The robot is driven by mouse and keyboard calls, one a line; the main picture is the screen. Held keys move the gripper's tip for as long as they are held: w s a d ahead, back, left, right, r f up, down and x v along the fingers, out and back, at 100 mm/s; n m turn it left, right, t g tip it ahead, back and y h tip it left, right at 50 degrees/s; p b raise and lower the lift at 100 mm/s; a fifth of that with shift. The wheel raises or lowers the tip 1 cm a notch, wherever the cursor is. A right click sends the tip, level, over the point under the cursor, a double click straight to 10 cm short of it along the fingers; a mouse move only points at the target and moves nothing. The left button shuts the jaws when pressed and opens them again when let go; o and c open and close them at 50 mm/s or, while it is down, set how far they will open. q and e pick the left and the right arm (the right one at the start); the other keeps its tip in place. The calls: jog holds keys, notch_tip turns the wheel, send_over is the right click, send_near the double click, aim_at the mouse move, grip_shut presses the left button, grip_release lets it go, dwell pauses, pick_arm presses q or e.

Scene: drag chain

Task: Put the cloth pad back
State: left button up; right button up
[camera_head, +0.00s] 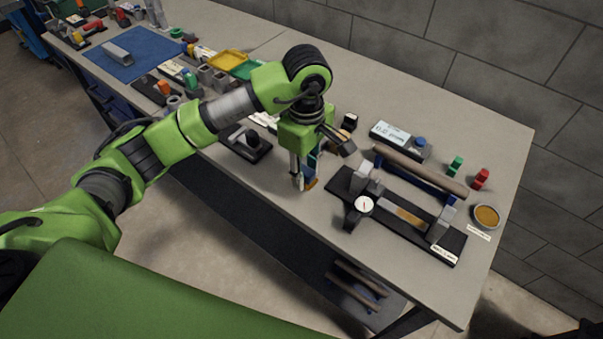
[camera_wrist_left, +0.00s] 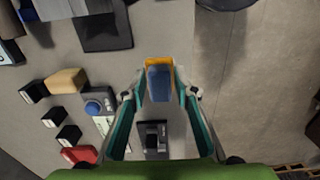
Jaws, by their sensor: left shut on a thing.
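My left gripper (camera_head: 304,183) points down above the front part of the workbench. It is shut on a small pad with a blue face and an orange-yellow edge, which looks like the cloth pad (camera_head: 312,184). In the left wrist view the cloth pad (camera_wrist_left: 159,82) sits between the two teal-sided fingers (camera_wrist_left: 160,92), which touch its sides. The pad appears close to the bench top; I cannot tell whether it touches. My right gripper is not in view.
A black gauge fixture (camera_head: 407,216) with a round dial lies right of the gripper. A black stand (camera_head: 246,142) is to its left. A grey-brown roller (camera_head: 420,170), green and red pieces and a round tin (camera_head: 486,216) lie farther right. Bare bench (camera_head: 290,222) lies toward the front edge.

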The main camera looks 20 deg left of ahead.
pick_arm(q)
jog(key=shift+w+a+f, duration=0.3)
jog(key=shift+w+f, duration=0.25)
jog(key=shift+f, duration=0.2)
jog(key=shift+w+a+f, duration=0.1)
jog(key=shift+w+f, duration=0.1)
jog(key=shift+f, duration=0.05)
jog(key=f+p, duration=0.2)
jog(key=f, duration=0.1)
jog(key=shift+w+a, duration=0.2)
jog(key=shift+f+p, duration=0.3)
jog(key=shift+f, duration=0.05)
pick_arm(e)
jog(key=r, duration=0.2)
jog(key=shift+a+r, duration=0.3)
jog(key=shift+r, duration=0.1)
pick_arm(q)
jog(key=shift+f, duration=0.1)
jog(key=shift+f+b, duration=0.15)
jog(key=shift+b, duration=0.15)
jog(key=o, duration=1)
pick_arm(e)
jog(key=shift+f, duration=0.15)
